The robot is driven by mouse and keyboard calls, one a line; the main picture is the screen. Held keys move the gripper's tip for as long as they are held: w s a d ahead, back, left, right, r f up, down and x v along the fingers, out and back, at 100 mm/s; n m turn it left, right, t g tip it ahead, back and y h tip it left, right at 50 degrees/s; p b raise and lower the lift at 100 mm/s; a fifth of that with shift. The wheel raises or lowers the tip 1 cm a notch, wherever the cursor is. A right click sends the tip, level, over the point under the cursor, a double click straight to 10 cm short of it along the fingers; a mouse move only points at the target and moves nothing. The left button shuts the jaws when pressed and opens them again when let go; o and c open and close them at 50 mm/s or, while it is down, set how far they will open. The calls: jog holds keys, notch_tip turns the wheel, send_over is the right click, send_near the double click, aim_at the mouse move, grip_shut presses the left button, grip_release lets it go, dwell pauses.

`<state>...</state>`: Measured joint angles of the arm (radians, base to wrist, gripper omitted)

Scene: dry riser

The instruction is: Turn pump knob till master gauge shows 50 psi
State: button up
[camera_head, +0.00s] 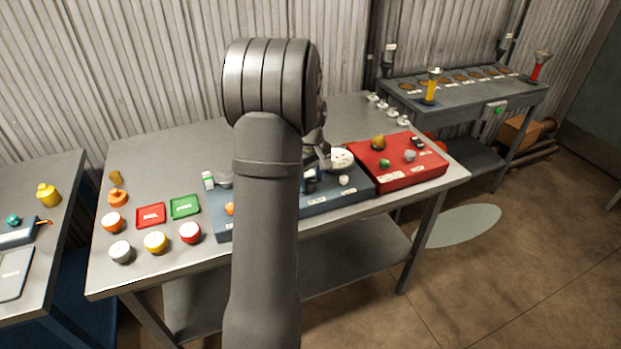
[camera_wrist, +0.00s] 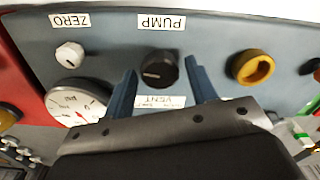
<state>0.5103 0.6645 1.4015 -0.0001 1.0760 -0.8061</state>
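The black pump knob (camera_wrist: 160,71), under an upside-down PUMP label, sits on the blue-grey panel in the wrist view. My gripper (camera_wrist: 160,67) is open, with one blue finger on each side of the knob and visible gaps between fingers and knob. The white gauge (camera_wrist: 72,98) is at the left in the wrist view, partly hidden by the gripper body. Part of a red needle shows, but its reading cannot be made out. In the head view the gauge (camera_head: 341,159) is right of my gripper (camera_head: 311,178); my arm hides much of the panel.
A white ZERO knob (camera_wrist: 70,56) and a yellow ring-shaped knob (camera_wrist: 254,68) flank the pump knob. A red panel (camera_head: 423,170) adjoins on the right. Red and green trays (camera_head: 185,207) and several round caps lie on the table's left side.

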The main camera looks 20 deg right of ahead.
jog(key=c, duration=0.7)
jog(key=shift+m, duration=2.5)
jog(key=shift+c, duration=0.2)
jog(key=o, duration=1)
notch_tip(320, 180, up, 18)
jog(key=shift+f, duration=0.25)
jog(key=shift+f, duration=0.15)
notch_tip(320, 180, down, 17)
jog(key=shift+f, duration=0.1)
